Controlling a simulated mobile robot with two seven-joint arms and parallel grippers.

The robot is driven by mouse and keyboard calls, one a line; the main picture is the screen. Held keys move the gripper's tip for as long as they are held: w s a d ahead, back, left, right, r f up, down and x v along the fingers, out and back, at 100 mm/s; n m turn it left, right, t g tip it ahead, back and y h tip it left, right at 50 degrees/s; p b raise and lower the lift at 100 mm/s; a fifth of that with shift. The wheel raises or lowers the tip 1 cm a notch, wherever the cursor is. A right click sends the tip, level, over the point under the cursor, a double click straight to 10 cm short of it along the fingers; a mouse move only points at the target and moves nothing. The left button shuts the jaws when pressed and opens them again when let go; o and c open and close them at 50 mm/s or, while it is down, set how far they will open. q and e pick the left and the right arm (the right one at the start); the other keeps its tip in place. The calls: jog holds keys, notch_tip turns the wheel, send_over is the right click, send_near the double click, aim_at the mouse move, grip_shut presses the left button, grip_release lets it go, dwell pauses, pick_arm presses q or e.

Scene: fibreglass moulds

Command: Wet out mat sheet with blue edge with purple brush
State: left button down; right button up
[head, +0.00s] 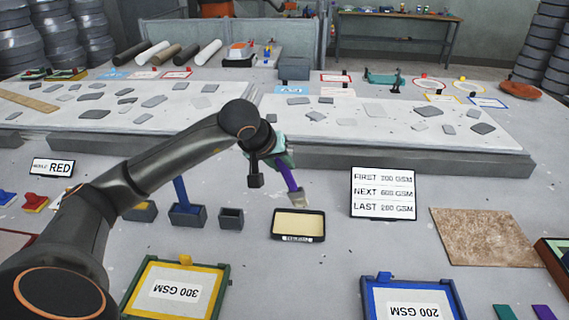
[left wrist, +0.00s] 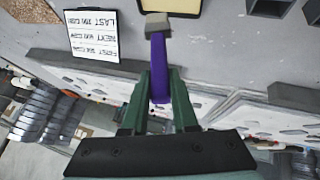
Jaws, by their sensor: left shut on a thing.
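My left gripper (head: 281,161) is shut on the purple brush (head: 289,177). In the left wrist view its green fingers (left wrist: 158,108) close around the purple handle (left wrist: 160,70). The brush points down, its pale bristle end (head: 299,198) near the back right edge of the black tray of cream resin (head: 276,234); I cannot tell whether it touches. The tray's edge also shows in the left wrist view (left wrist: 171,13). The mat sheet with blue edge (head: 374,303), labelled 200 GSM, lies at the front right, partly cut off by the picture's bottom. My right gripper is not in view.
The mat sheet with yellow edge (head: 137,301), labelled 300 GSM, lies front left. A sign (head: 384,193) listing GSM order stands right of the tray. Small dark holders (head: 231,218), one with a blue brush (head: 181,190), stand left. A brown mat (head: 483,237) lies right.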

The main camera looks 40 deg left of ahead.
pick_arm(q)
notch_tip(320, 180, down, 6)
jog(key=b, duration=0.4)
jog(key=shift+s+f+b, duration=0.1)
jog(key=shift+f+b, duration=0.6)
dwell(2.3)
jog(key=shift+r, duration=0.1)
jog(key=shift+r+p, duration=2.6)
jog(key=shift+r, duration=1)
